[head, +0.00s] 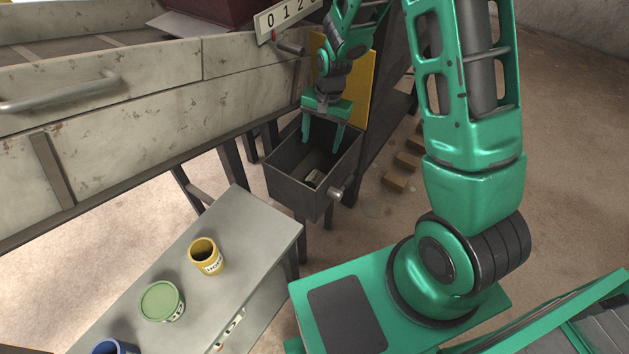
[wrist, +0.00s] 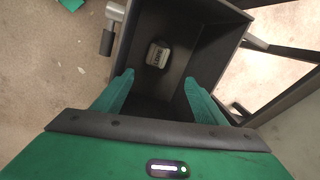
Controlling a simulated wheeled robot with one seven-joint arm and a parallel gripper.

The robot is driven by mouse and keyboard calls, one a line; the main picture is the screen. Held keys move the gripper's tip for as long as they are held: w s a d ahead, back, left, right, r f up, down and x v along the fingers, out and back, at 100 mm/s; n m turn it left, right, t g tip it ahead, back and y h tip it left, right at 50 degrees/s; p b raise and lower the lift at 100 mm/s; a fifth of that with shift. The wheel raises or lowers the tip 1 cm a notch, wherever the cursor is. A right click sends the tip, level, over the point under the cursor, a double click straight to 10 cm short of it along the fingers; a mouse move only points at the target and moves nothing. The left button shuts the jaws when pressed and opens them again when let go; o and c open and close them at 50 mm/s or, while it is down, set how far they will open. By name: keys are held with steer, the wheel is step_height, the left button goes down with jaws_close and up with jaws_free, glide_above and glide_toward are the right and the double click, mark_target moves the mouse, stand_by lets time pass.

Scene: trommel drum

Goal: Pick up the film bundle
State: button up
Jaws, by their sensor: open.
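A small pale bundle with a dark-marked label, which looks like the film bundle (head: 313,178), lies on the floor of a dark open-topped metal bin (head: 290,186). In the wrist view the bundle (wrist: 158,54) lies beyond my fingertips, toward the top of the picture and roughly centred between them. My gripper (head: 322,147) points down into the bin's opening with its fingers apart. In the wrist view my gripper (wrist: 159,77) has nothing between its green fingers. The fingers appear apart from the bundle.
A yellow panel (head: 357,83) stands behind my gripper. A grey table (head: 262,232) holds a yellow pot (head: 206,257), a green-lidded pot (head: 161,302) and a blue pot (head: 115,347).

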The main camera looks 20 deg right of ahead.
mark_target(316, 177)
steer(key=f, duration=0.3)
steer(key=f+m, duration=0.1)
steer(key=f, duration=0.3)
steer(key=f+m+g, duration=0.1)
steer(key=f, duration=0.3)
steer(key=shift+s+a, duration=0.1)
steer(key=shift+a, duration=0.3)
steer(key=shift+a+f, duration=0.15)
steer(key=shift+f, duration=1.65)
steer(key=shift+a+f, duration=0.15)
steer(key=shift+f, duration=1.6)
steer(key=shift+f, duration=0.1)
steer(key=c, duration=1.1)
